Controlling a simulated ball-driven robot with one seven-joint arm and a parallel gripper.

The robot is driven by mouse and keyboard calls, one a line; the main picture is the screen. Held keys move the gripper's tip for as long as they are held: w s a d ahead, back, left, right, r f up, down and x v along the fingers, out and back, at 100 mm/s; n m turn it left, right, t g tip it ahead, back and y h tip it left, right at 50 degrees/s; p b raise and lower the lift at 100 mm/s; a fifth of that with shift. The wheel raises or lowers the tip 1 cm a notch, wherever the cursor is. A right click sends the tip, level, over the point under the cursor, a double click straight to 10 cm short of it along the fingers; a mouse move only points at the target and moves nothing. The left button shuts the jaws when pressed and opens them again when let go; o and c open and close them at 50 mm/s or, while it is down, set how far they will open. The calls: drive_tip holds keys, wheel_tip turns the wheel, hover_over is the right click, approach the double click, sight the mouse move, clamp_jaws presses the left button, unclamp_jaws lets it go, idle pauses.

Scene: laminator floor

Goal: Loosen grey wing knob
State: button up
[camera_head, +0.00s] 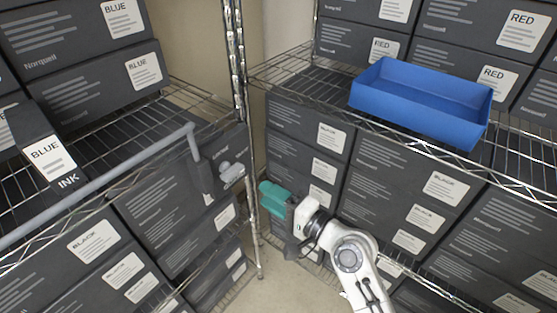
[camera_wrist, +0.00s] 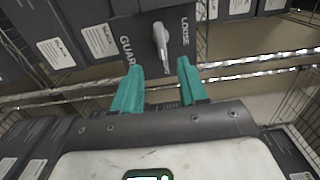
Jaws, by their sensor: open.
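The grey wing knob (camera_head: 232,172) is on a dark panel (camera_head: 222,158) at the left rack's corner post. In the wrist view the knob (camera_wrist: 161,45) stands out from the panel (camera_wrist: 140,25), which reads "GUARD" and "LOOSE". Its wing looks roughly upright there. My gripper (camera_head: 264,192) has teal fingers and is just right of and slightly below the knob in the head view. In the wrist view my gripper (camera_wrist: 158,68) is open and empty, its fingertips spread to either side below the knob, apart from it.
A grey guard bar (camera_head: 110,178) runs along the left rack's front and bends down beside the panel. A blue tray (camera_head: 420,100) sits on the right rack's shelf. Labelled boxes (camera_head: 385,185) fill both racks. Bare floor (camera_head: 285,285) shows between them.

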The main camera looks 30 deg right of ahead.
sight(237, 175)
drive_tip(key=p+x, duration=0.2)
drive_tip(key=x, duration=0.8)
drive_tip(key=shift+w+p, duration=0.3)
drive_tip(key=shift+w, duration=0.05)
drive_tip(key=shift+c, duration=0.3)
clamp_jaws()
